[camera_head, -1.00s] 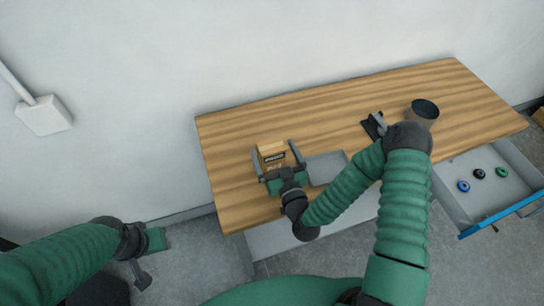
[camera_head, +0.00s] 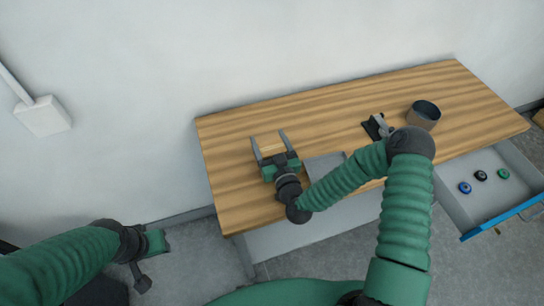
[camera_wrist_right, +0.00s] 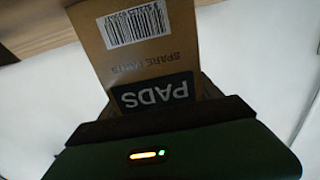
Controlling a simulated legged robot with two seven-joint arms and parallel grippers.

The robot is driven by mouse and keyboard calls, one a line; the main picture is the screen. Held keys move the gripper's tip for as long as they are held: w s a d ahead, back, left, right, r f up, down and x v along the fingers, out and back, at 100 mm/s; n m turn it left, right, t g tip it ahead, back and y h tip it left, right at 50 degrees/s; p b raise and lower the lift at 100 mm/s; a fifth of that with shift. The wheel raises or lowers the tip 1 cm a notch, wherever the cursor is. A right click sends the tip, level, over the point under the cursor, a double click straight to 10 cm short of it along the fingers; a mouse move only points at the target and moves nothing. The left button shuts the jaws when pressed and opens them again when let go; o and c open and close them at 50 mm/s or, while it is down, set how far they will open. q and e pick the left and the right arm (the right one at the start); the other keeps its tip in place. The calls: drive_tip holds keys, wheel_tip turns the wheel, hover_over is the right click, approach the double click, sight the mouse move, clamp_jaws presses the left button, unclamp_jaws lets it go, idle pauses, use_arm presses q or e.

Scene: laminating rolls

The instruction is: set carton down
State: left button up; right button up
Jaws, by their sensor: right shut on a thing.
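The carton (camera_wrist_right: 150,50) is a tan box with a barcode and a black "PADS" label, upside down in the right wrist view. I cannot tell whether the carton touches the tabletop. My left gripper (camera_head: 150,258) hangs left of the table, apart from it; its jaw state is unclear.
A grey tray (camera_head: 325,165) lies right of my right gripper. Farther right are a black-and-grey device (camera_head: 375,127) and a grey cup (camera_head: 423,118). An open drawer (camera_head: 455,205) holds blue, black and green rings. The table's back middle is clear.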

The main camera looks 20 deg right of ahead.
drive_tip(key=c, duration=0.8)
drive_tip(key=shift+r, duration=0.1)
